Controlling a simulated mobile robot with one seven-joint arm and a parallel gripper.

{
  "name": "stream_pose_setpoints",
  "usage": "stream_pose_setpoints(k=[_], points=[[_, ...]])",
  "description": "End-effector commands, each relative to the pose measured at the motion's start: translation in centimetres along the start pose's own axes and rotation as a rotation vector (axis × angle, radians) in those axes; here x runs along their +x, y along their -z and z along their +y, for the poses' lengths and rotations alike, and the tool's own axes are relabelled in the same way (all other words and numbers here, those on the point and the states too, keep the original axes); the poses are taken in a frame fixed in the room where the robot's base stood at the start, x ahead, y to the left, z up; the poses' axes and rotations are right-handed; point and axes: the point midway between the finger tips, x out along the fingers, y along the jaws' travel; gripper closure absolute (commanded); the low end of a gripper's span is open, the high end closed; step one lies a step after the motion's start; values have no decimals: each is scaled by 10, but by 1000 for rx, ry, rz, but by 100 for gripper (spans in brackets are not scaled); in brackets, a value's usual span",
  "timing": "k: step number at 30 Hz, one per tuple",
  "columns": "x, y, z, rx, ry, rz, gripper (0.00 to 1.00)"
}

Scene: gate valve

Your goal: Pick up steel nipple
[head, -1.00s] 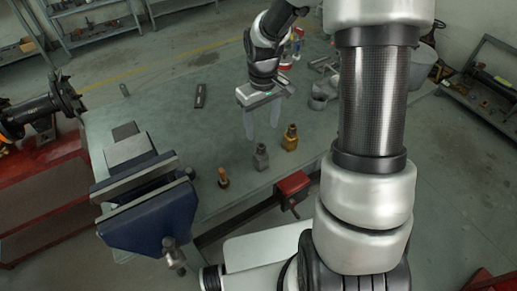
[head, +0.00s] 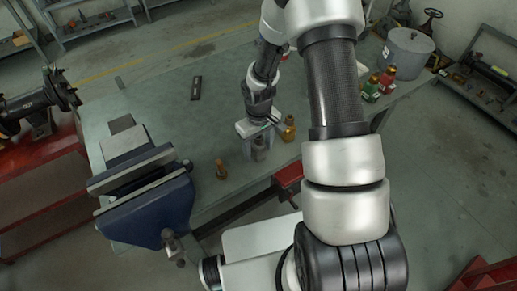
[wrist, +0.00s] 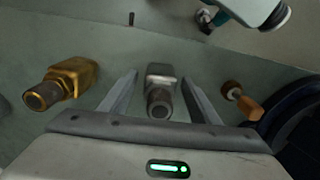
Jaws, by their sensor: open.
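The steel nipple (wrist: 160,88), a grey fitting with a block-like body and a round threaded end, stands on the bench between my gripper's two fingers in the wrist view. In the head view the steel nipple (head: 259,152) is partly hidden by my gripper (head: 257,143), which is lowered around it. In the wrist view my gripper (wrist: 160,85) is open, with a finger on each side of the nipple and a visible gap on both sides.
A brass fitting (wrist: 62,84) stands close on one side, also seen in the head view (head: 289,128). A copper-tipped piece (head: 221,169) stands on the other side. A blue vise (head: 150,205) is at the bench's left front.

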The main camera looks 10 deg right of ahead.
Motion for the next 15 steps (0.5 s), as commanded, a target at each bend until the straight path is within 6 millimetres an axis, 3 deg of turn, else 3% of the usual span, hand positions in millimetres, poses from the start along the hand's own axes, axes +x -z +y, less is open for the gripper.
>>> stream_pose_setpoints(k=[8, 15], points=[[3, 0, 0, 0, -1, 1, 44], [3, 0, 0, 0, 0, 1, 84]])
